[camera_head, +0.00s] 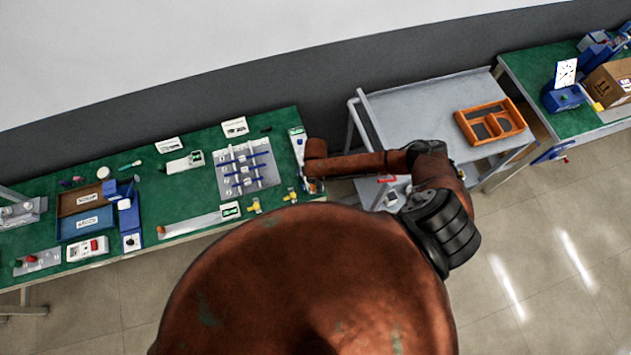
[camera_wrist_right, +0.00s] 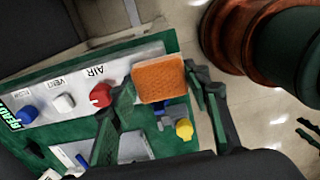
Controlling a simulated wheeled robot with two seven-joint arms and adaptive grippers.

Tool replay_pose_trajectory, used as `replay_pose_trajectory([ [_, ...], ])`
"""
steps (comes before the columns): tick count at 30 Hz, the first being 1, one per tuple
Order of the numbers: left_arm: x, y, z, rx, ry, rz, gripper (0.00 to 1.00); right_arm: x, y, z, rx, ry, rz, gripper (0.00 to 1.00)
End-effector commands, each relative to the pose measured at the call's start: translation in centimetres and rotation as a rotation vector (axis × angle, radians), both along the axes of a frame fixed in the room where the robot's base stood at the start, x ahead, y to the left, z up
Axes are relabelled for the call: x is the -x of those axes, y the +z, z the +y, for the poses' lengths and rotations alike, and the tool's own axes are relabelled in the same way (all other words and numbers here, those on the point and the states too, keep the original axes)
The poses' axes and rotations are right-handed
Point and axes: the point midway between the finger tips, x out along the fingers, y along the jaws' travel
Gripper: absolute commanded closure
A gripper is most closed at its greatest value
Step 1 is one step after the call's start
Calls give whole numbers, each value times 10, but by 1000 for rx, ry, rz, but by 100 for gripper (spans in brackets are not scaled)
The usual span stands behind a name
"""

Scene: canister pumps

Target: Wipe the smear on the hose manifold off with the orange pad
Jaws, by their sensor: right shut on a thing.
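The orange pad (camera_wrist_right: 159,78) is held between the fingers of my right gripper (camera_wrist_right: 162,92), which is shut on it. Beside and partly behind it in the wrist view lies a pale panel (camera_wrist_right: 80,88) with red, white and blue knobs and AIR and VENT labels, probably the hose manifold. The pad overlaps the panel's end in that view; I cannot tell whether they touch. No smear can be made out. In the head view a pale panel (camera_head: 297,138) at the bench's right end is partly covered by my right arm, which hides the gripper and pad. My left gripper is not in view.
A yellow fitting (camera_wrist_right: 184,129) lies close to the pad. The green bench (camera_head: 150,205) also carries a grey plate with blue bars (camera_head: 247,180) and blue and brown bins (camera_head: 85,224). A grey cart (camera_head: 405,110) with an orange tray (camera_head: 490,123) stands to the right.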

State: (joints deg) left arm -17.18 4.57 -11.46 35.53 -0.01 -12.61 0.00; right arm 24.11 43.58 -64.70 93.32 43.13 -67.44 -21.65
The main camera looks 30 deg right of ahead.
Motion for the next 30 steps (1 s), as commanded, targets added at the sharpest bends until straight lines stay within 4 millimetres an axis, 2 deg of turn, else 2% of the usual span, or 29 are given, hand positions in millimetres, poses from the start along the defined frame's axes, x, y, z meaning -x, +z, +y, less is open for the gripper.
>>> replay_pose_trajectory([
  [18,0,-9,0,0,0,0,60,-22,-2,-5,0,0,0,75],
  [30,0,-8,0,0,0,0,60,-25,-1,-6,1,0,-4,75],
])
